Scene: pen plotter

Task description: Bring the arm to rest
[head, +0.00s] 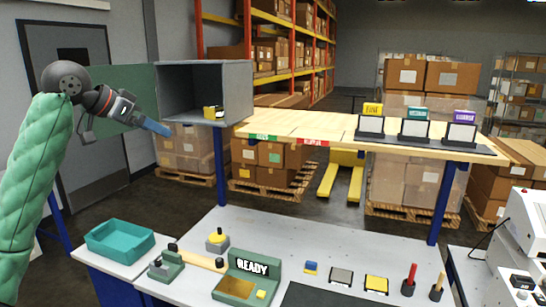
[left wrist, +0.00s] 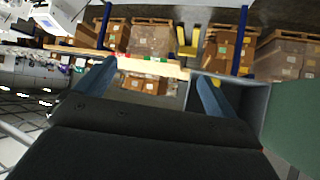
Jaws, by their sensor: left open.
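My left arm, in a green padded sleeve, comes in from the left of the head view, raised above the bench. My left gripper (head: 160,128) has blue fingers and points right, towards the open grey cabinet (head: 252,95). It appears in front of the cabinet's green door (head: 140,88); I cannot tell the gap. In the left wrist view the left gripper's fingers (left wrist: 157,72) are spread apart with nothing between them. My right gripper is not in view.
A small yellow-topped item (head: 213,112) sits in the cabinet. The wooden shelf (head: 320,128) carries several labelled stands. On the bench (head: 300,238) below are a READY device (head: 245,290), stamps and pads. A teal tray (head: 118,240) stands left. Boxes fill the background.

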